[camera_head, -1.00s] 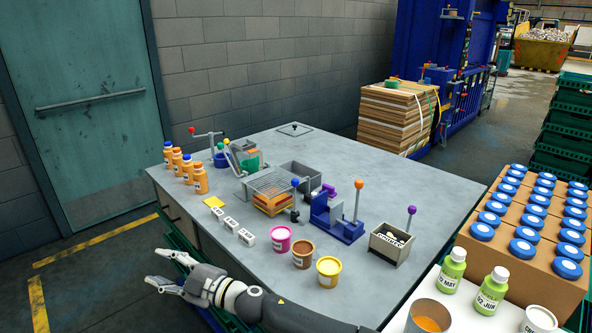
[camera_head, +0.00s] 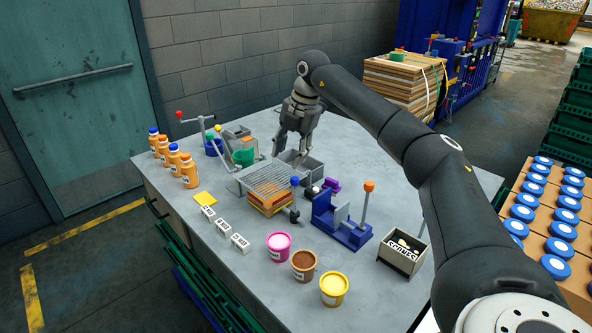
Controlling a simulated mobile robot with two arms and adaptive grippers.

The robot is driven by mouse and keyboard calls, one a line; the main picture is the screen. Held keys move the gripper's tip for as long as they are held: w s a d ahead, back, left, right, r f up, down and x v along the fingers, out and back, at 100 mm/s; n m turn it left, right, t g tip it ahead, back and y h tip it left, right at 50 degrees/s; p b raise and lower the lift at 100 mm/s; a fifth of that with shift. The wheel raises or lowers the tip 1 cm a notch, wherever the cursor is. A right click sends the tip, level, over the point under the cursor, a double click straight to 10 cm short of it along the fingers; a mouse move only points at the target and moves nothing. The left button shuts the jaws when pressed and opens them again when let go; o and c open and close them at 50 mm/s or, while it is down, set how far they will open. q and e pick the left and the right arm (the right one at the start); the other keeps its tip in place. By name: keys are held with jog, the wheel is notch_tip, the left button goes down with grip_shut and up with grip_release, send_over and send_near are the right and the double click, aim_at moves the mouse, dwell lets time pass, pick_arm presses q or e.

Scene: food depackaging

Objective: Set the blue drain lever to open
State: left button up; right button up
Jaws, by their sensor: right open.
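The blue-knobbed lever (camera_head: 295,182) stands near the front right corner of the wire rack and grey sink unit (camera_head: 312,168). Its stem looks close to upright; I cannot tell whether that is open or shut. My right gripper (camera_head: 289,156) hangs fingers-down over the back of the sink unit, behind and above the blue knob. Its fingers are apart with nothing between them. It does not appear to touch the lever. My left gripper is not in view.
A blue press (camera_head: 325,218) with an orange-knobbed lever (camera_head: 369,187) stands to the right. Pink (camera_head: 279,247), brown (camera_head: 304,265) and yellow (camera_head: 334,288) tubs line the front. Orange bottles (camera_head: 189,172) stand at left.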

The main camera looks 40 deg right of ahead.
aim_at(296, 178)
jog(key=shift+m+h, duration=0.4)
jog(key=shift+m, duration=0.1)
jog(key=f, duration=0.2)
jog(key=d+f+p, duration=0.1)
jog(key=f, duration=0.2)
jog(key=d+f+p, duration=0.1)
jog(key=f, duration=0.2)
jog(key=shift+w+d, duration=0.15)
jog(key=shift+d, duration=0.05)
jog(key=shift+w+a+f+p, duration=0.1)
jog(key=shift+f+p, duration=0.2)
jog(key=shift+f, duration=0.3)
jog(key=shift+c, duration=0.8)
grip_shut()
